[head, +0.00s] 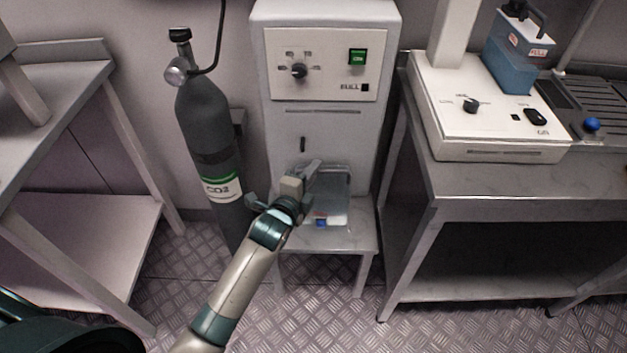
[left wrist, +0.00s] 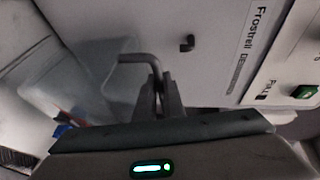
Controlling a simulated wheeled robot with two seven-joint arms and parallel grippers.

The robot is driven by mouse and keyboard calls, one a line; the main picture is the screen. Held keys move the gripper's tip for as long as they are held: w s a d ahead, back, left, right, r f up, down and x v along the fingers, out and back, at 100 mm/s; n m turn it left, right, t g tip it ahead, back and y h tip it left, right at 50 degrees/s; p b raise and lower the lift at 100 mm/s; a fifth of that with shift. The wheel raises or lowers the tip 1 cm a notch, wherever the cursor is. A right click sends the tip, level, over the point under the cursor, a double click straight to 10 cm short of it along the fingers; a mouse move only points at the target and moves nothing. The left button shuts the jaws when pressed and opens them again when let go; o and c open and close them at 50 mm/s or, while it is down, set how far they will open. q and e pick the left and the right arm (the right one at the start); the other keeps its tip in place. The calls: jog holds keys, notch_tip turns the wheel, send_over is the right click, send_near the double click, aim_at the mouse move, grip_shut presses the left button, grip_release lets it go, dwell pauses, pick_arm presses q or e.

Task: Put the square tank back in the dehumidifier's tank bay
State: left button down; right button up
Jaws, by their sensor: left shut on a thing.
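The square tank (head: 338,192) is clear and see-through, low at the front of the white dehumidifier (head: 278,110), just above or on its stand. I cannot tell how far it sits inside the bay. My left gripper (head: 308,176) is at the tank's top, shut on its grey handle; the left wrist view shows the jaws (left wrist: 158,90) closed on this bent bar (left wrist: 137,59). The tank's clear wall (left wrist: 85,75) lies to the left there, with a blue and red piece at its lower part. The arm hides part of the tank and the bay. My right gripper is out of view.
The dehumidifier stands on a low grey stand (head: 350,240). A dark CO2 cylinder (head: 207,125) is close on its left. A steel bench (head: 480,185) with a white device (head: 500,125) is on the right; another bench (head: 70,75) is on the left. A small dark catch (head: 303,144) is on the dehumidifier's front.

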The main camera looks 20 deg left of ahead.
pick_arm(q)
notch_tip(320, 180, down, 4)
jog(key=shift+w+r+b, duration=0.1)
jog(key=shift+w+b, duration=0.05)
jog(key=shift+b, duration=0.35)
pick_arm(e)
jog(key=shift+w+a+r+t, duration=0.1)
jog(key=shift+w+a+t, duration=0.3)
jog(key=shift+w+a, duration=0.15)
pick_arm(q)
jog(key=c, duration=1.9)
grip_release()
jog(key=shift+o, duration=0.2)
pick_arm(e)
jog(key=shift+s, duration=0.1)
